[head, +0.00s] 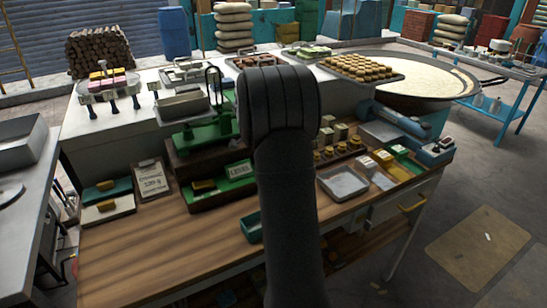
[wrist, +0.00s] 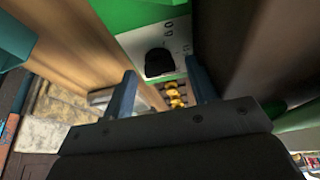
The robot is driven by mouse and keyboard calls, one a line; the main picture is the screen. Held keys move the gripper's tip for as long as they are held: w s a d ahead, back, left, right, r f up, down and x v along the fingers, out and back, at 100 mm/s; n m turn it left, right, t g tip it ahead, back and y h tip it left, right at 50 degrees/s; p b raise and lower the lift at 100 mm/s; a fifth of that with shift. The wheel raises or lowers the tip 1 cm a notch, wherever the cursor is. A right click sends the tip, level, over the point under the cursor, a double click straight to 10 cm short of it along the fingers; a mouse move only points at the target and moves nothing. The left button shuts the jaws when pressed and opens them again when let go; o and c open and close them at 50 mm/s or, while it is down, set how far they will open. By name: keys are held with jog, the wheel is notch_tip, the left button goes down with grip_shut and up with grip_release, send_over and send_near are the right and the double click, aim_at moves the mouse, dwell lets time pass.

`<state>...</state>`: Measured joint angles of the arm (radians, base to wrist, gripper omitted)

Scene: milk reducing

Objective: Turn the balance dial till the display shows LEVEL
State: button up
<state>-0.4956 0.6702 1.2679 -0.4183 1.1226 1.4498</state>
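The green balance (head: 200,135) stands on the wooden bench, partly behind my arm. A low green-fronted box (head: 222,190) sits in front of it, with a small pale panel (head: 239,169) whose lettering is too small to read surely. In the wrist view a black dial (wrist: 160,62) sits on a white plate with marks, set in a green surface. My gripper (wrist: 162,66) is open, its two blue-grey fingers standing apart on either side of the dial. I cannot tell whether they touch it. In the head view my arm hides the gripper.
A clipboard (head: 151,178) and block trays (head: 107,199) lie left on the bench. A metal tray (head: 342,183), several brass weights (head: 335,152) and small boxes stand right. The front left bench top (head: 150,250) is clear.

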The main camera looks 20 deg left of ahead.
jog(key=v, duration=1.7)
jog(key=shift+r, duration=0.2)
jog(key=x, duration=1.7)
jog(key=shift+f, duration=0.2)
jog(key=shift+r, duration=0.1)
